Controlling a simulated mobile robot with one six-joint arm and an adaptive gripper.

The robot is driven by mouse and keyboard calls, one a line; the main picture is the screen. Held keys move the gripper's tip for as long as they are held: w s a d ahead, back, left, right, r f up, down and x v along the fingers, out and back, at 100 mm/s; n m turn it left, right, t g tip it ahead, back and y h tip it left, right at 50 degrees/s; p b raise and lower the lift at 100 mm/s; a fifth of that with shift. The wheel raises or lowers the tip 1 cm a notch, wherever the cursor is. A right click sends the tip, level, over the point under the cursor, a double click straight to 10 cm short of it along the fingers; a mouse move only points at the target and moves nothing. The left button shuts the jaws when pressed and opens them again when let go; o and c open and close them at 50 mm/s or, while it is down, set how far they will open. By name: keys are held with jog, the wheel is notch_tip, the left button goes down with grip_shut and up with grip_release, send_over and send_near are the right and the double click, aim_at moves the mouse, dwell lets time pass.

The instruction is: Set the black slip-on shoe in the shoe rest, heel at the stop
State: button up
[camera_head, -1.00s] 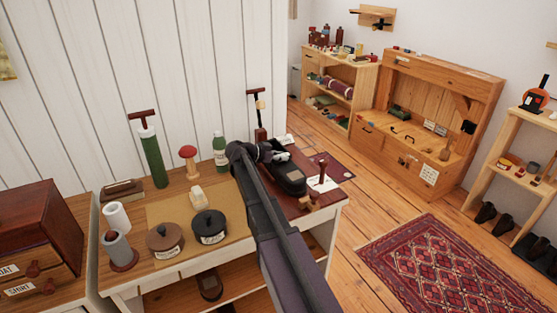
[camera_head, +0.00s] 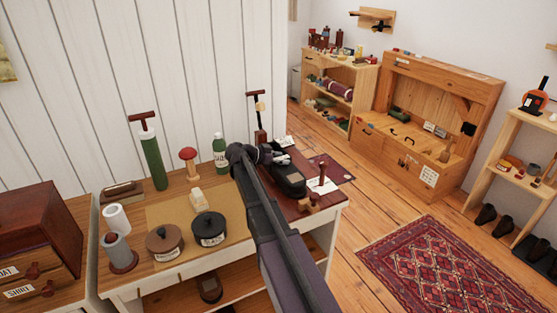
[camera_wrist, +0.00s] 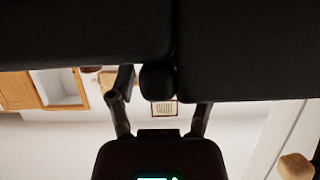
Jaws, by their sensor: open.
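The black slip-on shoe (camera_head: 290,182) lies on the dark red-brown board at the right end of the table, which looks like the shoe rest (camera_head: 327,194). My gripper (camera_head: 272,155) is at the shoe's far left end, close to it. In the head view I cannot tell whether they touch. In the wrist view my gripper (camera_wrist: 160,112) is open, its two fingers apart, with large dark shapes filling the top. I cannot tell whether these are the shoe. The heel and the stop cannot be made out clearly.
The table also holds a green cylinder (camera_head: 153,160), a green bottle (camera_head: 220,153), a red-topped mushroom shape (camera_head: 189,160) and two round tins (camera_head: 209,228) (camera_head: 165,243). A small wooden post (camera_head: 314,202) stands at the board's front right. A patterned rug (camera_head: 450,270) lies on the floor.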

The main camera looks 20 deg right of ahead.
jog(key=p+v, duration=0.4)
jog(key=v, duration=0.8)
dwell(0.5)
jog(key=shift+s, duration=0.1)
jog(key=s+a+f+n+y+p, duration=0.1)
jog(key=s+a+n+y+p, duration=0.2)
jog(key=s+n, duration=0.3)
jog(key=s+a+f+n+y+p, duration=0.1)
jog(key=s+a+n+y+p, duration=0.2)
jog(key=s, duration=0.8)
jog(key=s+a+n+y+p, duration=0.3)
jog(key=s+a+n+y, duration=0.4)
jog(key=s+n, duration=0.1)
jog(key=shift+s+f+n+y, duration=0.2)
jog(key=shift+f+n+y, duration=0.1)
jog(key=shift+f, duration=0.1)
